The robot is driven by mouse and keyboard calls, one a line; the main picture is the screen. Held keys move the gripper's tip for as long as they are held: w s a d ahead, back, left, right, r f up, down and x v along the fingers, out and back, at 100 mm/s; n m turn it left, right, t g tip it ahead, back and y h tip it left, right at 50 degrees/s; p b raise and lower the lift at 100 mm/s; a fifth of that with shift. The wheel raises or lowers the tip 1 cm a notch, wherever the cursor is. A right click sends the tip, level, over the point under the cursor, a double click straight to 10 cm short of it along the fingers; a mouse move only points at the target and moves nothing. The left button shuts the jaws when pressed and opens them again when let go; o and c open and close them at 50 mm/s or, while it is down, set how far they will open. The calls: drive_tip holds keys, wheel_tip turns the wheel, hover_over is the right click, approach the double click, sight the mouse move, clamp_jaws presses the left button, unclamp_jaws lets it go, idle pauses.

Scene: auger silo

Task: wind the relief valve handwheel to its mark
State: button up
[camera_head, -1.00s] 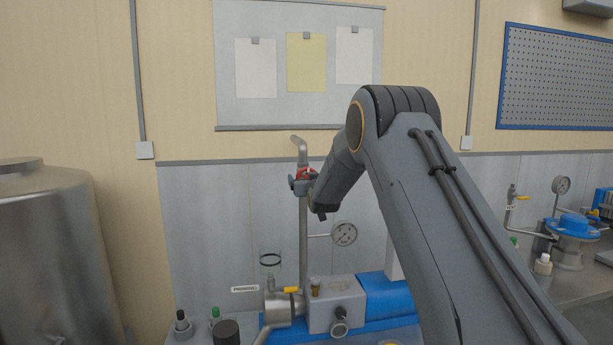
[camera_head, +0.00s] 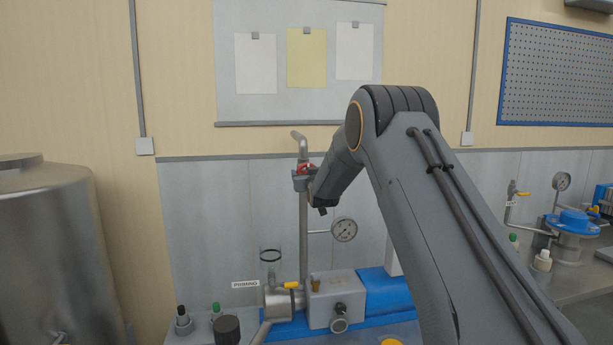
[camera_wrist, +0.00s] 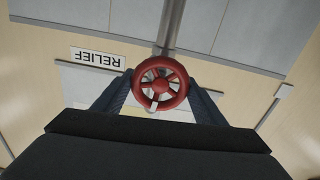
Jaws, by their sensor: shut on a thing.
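The red relief valve handwheel (camera_wrist: 161,83) sits between the two fingers of my gripper (camera_wrist: 161,92) in the wrist view, with a finger against each side of its rim. A pale mark shows on the lower part of the wheel. A "RELIEF" label (camera_wrist: 97,59), upside down in this view, is beside it. In the head view the red handwheel (camera_head: 305,168) is high on the vertical pipe (camera_head: 303,230), and my gripper (camera_head: 303,179) is shut on it. My arm comes in from the right and hides part of the scene.
A pressure gauge (camera_head: 344,230) branches off the pipe below the wheel. A priming pump with a grey body (camera_head: 336,300) and yellow lever stands under it. A steel tank (camera_head: 45,260) is at left, and another valve assembly (camera_head: 573,225) at right.

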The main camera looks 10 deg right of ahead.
drive_tip(key=shift+b, duration=0.3)
drive_tip(key=n+b, duration=0.2)
drive_tip(key=b, duration=0.1)
drive_tip(key=shift+f, duration=0.15)
drive_tip(key=n+b, duration=0.7)
drive_tip(key=shift+a+n+b, duration=0.1)
drive_tip(key=shift+n+b, duration=0.2)
drive_tip(key=shift+n, duration=0.1)
drive_tip(key=n+b, duration=0.3)
drive_tip(key=shift+n, duration=0.3)
drive_tip(key=n+b, duration=0.2)
drive_tip(key=n, duration=0.1)
drive_tip(key=shift+f+n, duration=0.1)
drive_tip(key=shift+n, duration=0.2)
drive_tip(key=n+b, duration=0.2)
drive_tip(key=n, duration=0.1)
drive_tip(key=shift+n, duration=0.3)
drive_tip(key=n+b, duration=0.2)
drive_tip(key=n, duration=0.4)
drive_tip(key=shift+b, duration=0.4)
drive_tip(key=shift+n, duration=0.3)
